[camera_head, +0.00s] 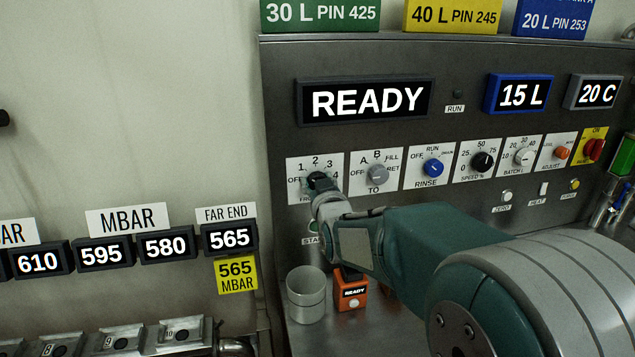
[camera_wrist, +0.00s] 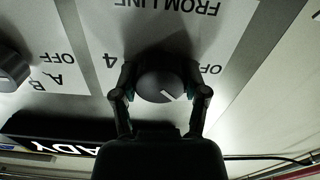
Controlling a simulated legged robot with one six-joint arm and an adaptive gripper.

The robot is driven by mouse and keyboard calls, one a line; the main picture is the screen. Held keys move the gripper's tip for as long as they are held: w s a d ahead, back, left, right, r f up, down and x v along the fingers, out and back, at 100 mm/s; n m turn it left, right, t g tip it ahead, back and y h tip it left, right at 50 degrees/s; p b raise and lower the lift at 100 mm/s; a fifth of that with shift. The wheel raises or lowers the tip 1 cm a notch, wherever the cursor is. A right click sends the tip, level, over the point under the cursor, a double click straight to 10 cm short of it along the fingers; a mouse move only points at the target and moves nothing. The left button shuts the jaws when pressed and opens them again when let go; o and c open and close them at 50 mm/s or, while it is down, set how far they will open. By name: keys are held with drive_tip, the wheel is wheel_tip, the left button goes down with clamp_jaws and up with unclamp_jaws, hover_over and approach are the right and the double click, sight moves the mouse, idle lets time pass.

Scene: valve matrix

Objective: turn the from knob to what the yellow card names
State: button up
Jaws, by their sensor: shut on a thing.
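The from knob (camera_head: 318,180) is dark and round on a white plate marked OFF, 1, 2, 3, 4. In the wrist view, the knob (camera_wrist: 160,82) shows upside down, with OFF on the right and 4 on the left. A short white mark on its face slants; I cannot tell which label it points at. My gripper (camera_head: 322,194) is shut on the knob, one finger on each side. Two yellow cards show: one reads 565 MBAR (camera_head: 236,274), under the FAR END display (camera_head: 229,237) reading 565; the other reads 40 L PIN 245 (camera_head: 453,15).
The TO knob (camera_head: 377,174) and blue RINSE knob (camera_head: 433,168) are close on the right. A READY display (camera_head: 366,101) hangs above. A grey cup (camera_head: 306,296) and an orange box (camera_head: 350,293) stand below my arm. Numbered units (camera_head: 120,340) sit lower left.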

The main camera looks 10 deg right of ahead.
drive_tip(key=m, duration=0.4)
drive_tip(key=shift+f+m, duration=0.2)
drive_tip(key=shift+m, duration=2.4)
drive_tip(key=shift+f, duration=0.1)
drive_tip(key=o, duration=1.2)
drive_tip(key=shift+c, duration=0.2)
drive_tip(key=shift+r, duration=0.2)
drive_tip(key=s, duration=1.2)
